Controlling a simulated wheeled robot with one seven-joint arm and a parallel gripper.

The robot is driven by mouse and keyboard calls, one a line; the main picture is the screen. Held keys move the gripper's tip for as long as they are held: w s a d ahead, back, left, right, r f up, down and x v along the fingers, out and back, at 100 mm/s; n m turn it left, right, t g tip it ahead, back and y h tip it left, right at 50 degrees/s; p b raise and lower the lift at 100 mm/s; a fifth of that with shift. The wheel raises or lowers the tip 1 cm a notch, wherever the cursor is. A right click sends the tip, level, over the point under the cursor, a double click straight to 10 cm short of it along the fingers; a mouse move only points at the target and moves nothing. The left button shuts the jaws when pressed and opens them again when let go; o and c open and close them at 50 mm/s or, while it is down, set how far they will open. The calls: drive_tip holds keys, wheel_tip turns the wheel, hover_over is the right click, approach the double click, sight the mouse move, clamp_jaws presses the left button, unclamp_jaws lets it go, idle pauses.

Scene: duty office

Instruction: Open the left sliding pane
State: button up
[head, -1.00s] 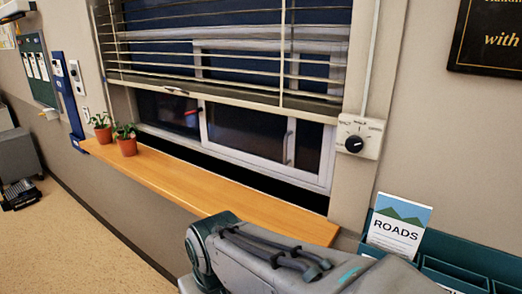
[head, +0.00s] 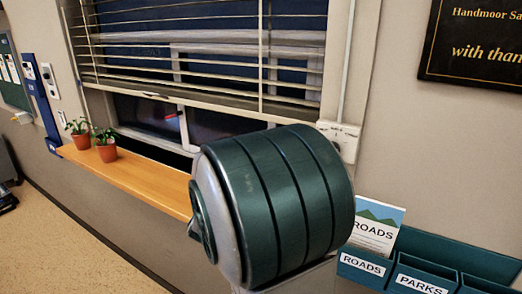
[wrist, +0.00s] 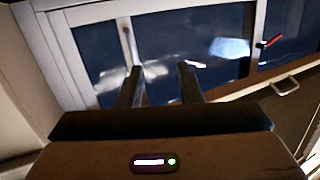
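The window's left pane (head: 140,111) is dark glass in the head view, with a small red handle (head: 172,114) near a white upright. The blind's lowered slats cover the upper window, and my arm hides its right part. The wrist view looks upside down: the red handle (wrist: 271,41) is at upper right, and a grey upright handle (wrist: 127,42) stands at upper left on the other pane's white frame. My gripper (wrist: 161,75) is open, fingers apart and empty, in front of the glass between these handles. My gripper is out of the head view.
A blind (head: 200,92) hangs with its bottom rail across the window; a pull (wrist: 286,86) on it shows in the wrist view. Two potted plants (head: 106,152) stand on the wooden sill (head: 150,183). A dial box (head: 345,138) and a leaflet rack (head: 425,262) are at right.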

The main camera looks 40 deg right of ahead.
drive_tip(key=w+d+r+h, duration=0.1)
drive_tip(key=w+d, duration=0.2)
drive_tip(key=d, duration=0.4)
drive_tip(key=w+d+r+m+g+h, duration=0.1)
drive_tip(key=w+d+h, duration=0.1)
drive_tip(key=d, duration=0.5)
drive_tip(key=shift+w+r, duration=0.15)
drive_tip(key=shift+w, duration=0.25)
clamp_jaws()
